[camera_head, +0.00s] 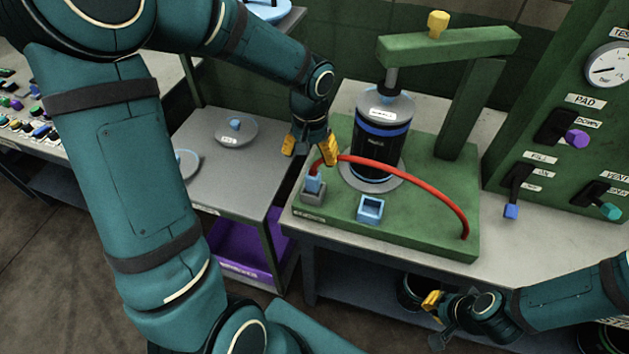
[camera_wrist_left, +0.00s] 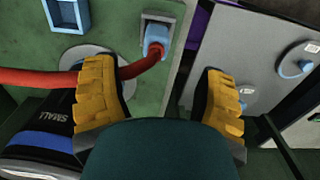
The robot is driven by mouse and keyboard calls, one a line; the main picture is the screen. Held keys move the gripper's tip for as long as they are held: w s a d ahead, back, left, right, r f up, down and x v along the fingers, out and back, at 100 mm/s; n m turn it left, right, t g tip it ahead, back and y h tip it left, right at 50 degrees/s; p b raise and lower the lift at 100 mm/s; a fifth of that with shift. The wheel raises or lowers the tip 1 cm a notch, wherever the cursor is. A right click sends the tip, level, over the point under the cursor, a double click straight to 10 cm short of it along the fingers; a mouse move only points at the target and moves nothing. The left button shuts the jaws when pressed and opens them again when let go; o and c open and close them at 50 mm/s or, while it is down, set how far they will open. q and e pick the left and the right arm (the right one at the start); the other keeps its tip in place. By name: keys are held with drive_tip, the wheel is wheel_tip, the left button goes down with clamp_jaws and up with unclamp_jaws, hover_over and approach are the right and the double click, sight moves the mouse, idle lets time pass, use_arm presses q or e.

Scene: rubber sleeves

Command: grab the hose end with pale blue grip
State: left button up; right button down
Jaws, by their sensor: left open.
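The red hose (camera_head: 410,176) arcs across the green base. Its pale blue grip end (camera_head: 313,183) sits in a grey holder (camera_head: 313,194) at the base's left corner. In the left wrist view the pale blue grip (camera_wrist_left: 156,38) is ahead of the fingers, in the holder (camera_wrist_left: 170,22). My left gripper (camera_head: 309,150) is open just above the grip, its yellow fingers apart. In the wrist view the left gripper (camera_wrist_left: 160,85) has one finger by the hose and the other right of it, with nothing held. My right gripper (camera_head: 433,308) is low at the bottom right, partly seen.
A black canister (camera_head: 376,150) stands under the green press arm (camera_head: 450,45), close to my left fingers. An empty pale blue square socket (camera_head: 370,208) is on the base. A grey side table (camera_head: 215,175) holds round lids. A control panel (camera_head: 570,120) stands at right.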

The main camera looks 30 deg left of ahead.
sight(313, 173)
use_arm(q)
wheel_tip(313, 173, down, 5)
drive_tip(key=shift+r, duration=0.15)
drive_tip(key=shift+w+d+f+b, duration=0.1)
drive_tip(key=shift+w+f+b, duration=0.1)
drive_tip(key=shift+f, duration=1.1)
drive_tip(key=shift+w+d+f+b, duration=0.1)
drive_tip(key=shift+f+b, duration=0.05)
drive_tip(key=shift+f, duration=1.15)
drive_tip(key=shift+s, duration=0.1)
clamp_jaws()
